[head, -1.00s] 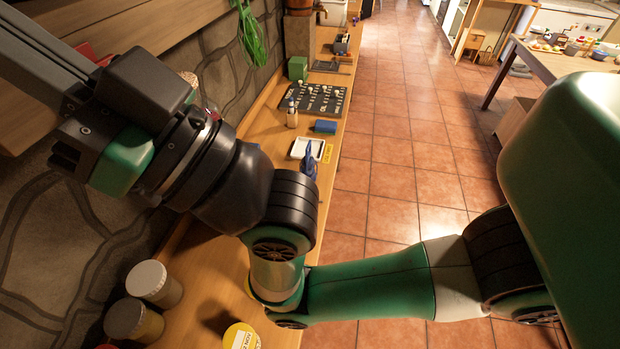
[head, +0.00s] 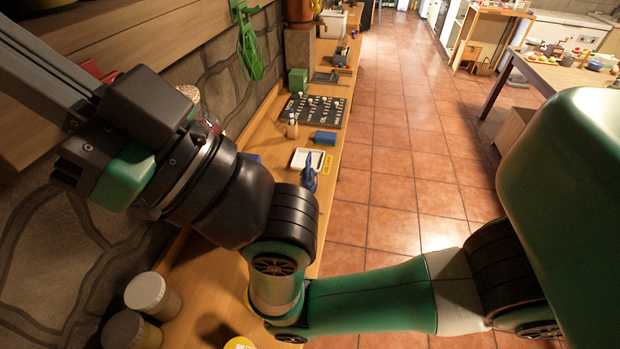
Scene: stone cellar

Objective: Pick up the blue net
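I cannot make out a blue net for certain. A small blue object (head: 309,178) stands on the long wooden counter beside a white tray; its kind is unclear. A blue block (head: 325,138) lies farther along the counter. A blue patch (head: 250,157) shows at the edge of my wrist, which mostly hides it. One arm of mine comes in from the right, bends over the counter and reaches to the upper left. Its dark gripper end runs to the picture's left edge. No fingertips show clearly, and I see nothing held. My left gripper is not in view.
The wooden counter (head: 215,310) runs along the stone wall. It bears lidded jars (head: 152,296), a white tray (head: 307,158), a black board (head: 318,111) and a green box (head: 298,80). A green item (head: 249,45) hangs on the wall. The tiled floor (head: 400,150) is open.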

